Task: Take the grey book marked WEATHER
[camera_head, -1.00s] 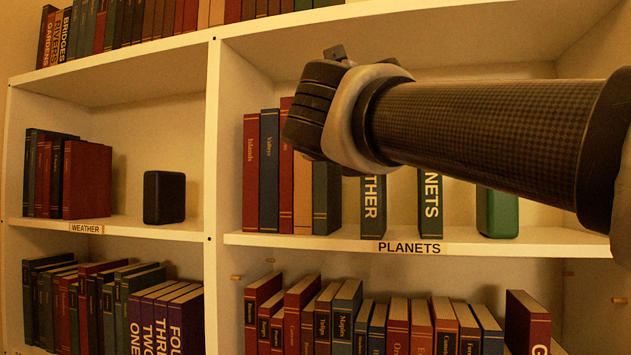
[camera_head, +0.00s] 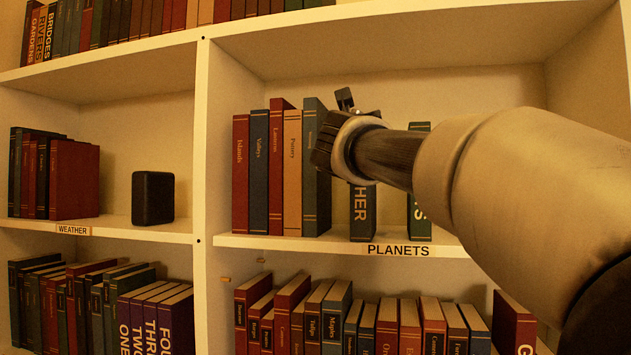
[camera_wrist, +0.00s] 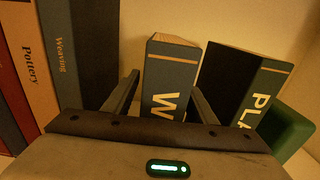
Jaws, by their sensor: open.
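The grey WEATHER book (camera_head: 362,215) stands upright on the middle shelf of the right bay, its upper part hidden behind my gripper (camera_head: 328,150), so only "HER" shows. In the wrist view the top and spine of the WEATHER book (camera_wrist: 172,75) are in view, with a large "W". My gripper (camera_wrist: 165,88) is open and empty. Its left finger is just left of the spine and its right finger is by the spine's right edge. I cannot tell if either touches the book.
The similar PLANETS book (camera_wrist: 255,95) stands to the right, with a green block (camera_wrist: 285,130) beyond it. Several books, ending with Weaving (camera_wrist: 75,60), stand to the left. The shelf edge carries a PLANETS label (camera_head: 398,250). A WEATHER label (camera_head: 73,230) is on the left bay.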

